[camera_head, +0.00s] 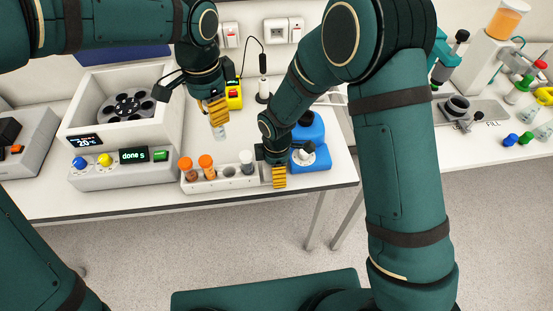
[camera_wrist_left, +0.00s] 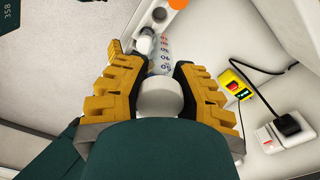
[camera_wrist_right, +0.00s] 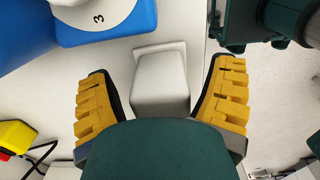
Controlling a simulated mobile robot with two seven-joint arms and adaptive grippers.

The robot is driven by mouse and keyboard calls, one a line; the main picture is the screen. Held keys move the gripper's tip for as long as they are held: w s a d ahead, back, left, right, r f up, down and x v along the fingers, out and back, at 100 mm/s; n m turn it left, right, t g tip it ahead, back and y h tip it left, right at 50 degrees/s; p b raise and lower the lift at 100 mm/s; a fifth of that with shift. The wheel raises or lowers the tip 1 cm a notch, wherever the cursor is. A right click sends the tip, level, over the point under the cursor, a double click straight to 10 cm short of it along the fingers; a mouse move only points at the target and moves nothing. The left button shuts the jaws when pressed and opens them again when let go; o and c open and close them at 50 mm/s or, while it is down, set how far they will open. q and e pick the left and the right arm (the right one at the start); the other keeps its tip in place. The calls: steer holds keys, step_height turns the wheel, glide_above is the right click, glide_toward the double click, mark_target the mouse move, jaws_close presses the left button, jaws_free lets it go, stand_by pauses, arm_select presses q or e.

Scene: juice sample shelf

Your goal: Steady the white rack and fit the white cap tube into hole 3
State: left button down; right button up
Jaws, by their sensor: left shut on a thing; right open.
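The white rack (camera_head: 215,186) lies along the table's front edge. It holds two orange-capped tubes at its left and a tube with a pale cap (camera_head: 247,157) toward its right; some holes look empty. My left gripper (camera_head: 217,113) is shut on the white cap tube (camera_head: 219,131), above the table behind the rack. Its white cap (camera_wrist_left: 160,97) sits between the fingers in the left wrist view. My right gripper (camera_head: 278,174) is open at the rack's right end. In the right wrist view its fingers stand either side of the rack's end (camera_wrist_right: 160,85), with gaps visible.
A centrifuge (camera_head: 85,128) reading "done" stands left of the rack. A blue stand (camera_head: 312,130) with a round white label is behind my right gripper. A yellow device (camera_head: 234,95) is behind my left gripper. The table edge is just in front of the rack.

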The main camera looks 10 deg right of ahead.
steer(key=shift+f, duration=0.35)
steer(key=c, duration=1.4)
arm_select(q)
step_height(320, 180, down, 14)
steer(key=shift+r, duration=0.2)
arm_select(e)
steer(key=shift+s, duration=0.1)
